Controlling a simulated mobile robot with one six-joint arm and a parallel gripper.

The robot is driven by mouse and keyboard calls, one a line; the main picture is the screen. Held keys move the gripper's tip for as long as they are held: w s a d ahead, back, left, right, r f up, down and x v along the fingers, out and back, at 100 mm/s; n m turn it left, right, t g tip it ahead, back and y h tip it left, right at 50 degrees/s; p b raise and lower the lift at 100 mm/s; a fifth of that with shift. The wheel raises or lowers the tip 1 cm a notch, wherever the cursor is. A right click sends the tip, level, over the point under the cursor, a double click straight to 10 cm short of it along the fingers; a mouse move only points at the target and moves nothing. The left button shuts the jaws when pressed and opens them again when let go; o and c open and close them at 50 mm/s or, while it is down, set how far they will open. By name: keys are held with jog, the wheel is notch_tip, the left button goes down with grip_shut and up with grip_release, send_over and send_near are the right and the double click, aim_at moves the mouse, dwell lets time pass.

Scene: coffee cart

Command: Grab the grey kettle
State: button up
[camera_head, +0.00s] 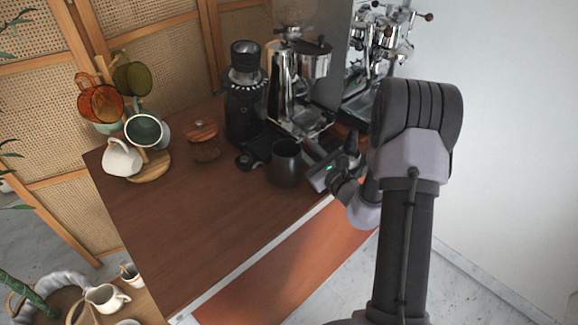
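A dark grey, open-topped vessel (286,165) stands upright on the brown cart top, near its front edge; it is the closest match to the grey kettle, though I see no clear spout or lid. My gripper (325,172) is just to the right of this vessel, low by the cart's edge, at the end of my arm. A small green light shows on it. Its fingers are small and partly hidden, so I cannot tell whether they are open or touch the vessel.
A black grinder (245,100), a chrome grinder (298,90) and an espresso machine (380,50) stand behind. A wooden-lidded jar (204,142) and a mug tree (150,172) are to the left. The cart's front left top (190,230) is clear.

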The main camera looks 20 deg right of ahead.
grip_shut()
dwell(1.3)
